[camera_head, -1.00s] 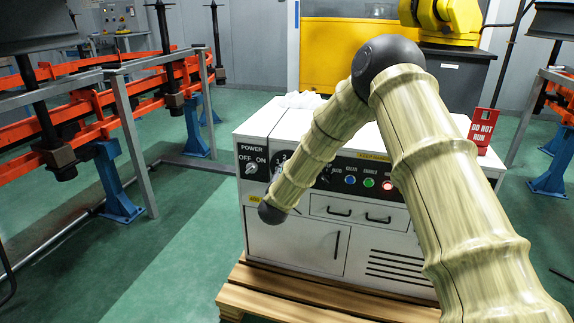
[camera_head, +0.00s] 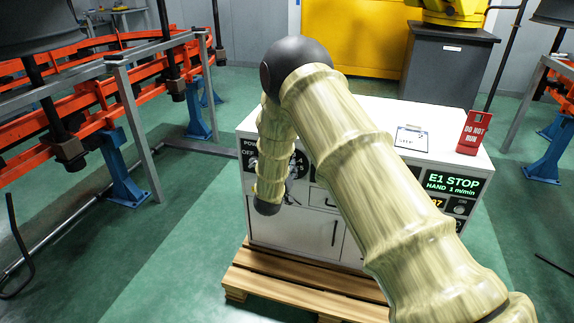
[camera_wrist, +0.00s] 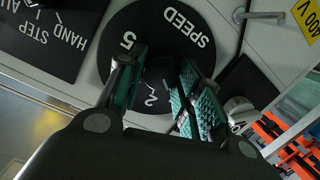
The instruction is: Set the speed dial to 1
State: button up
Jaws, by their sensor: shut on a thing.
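In the wrist view, the speed dial is a round black plate (camera_wrist: 150,25) with white lettering "SPEED" and a "5". My gripper (camera_wrist: 158,106) reaches over it with a teal-padded finger on each side. The fingers are shut on the dark dial knob (camera_wrist: 161,72) in the middle of the plate. A white mark shows between the fingers; the fingers hide part of the scale, and I cannot tell which number the knob points to. In the head view my arm covers most of the dial, and the gripper is hidden. The lit display (camera_head: 452,185) reads "E1 STOP, HAND 1 m/min".
The power knob (camera_wrist: 238,106) is close to the right finger, and a HAND/STEP selector plate (camera_wrist: 50,38) is left of the dial. On the white cabinet lie a clipboard (camera_head: 412,139) and a red "DO NOT RUN" sign (camera_head: 474,131). A wooden pallet (camera_head: 290,292) is underneath.

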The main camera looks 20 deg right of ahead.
jog(key=shift+n, duration=0.5)
jog(key=o, duration=1)
jog(key=shift+o, duration=0.2)
jog(key=v, duration=1.2)
jog(key=shift+w+a, duration=0.1)
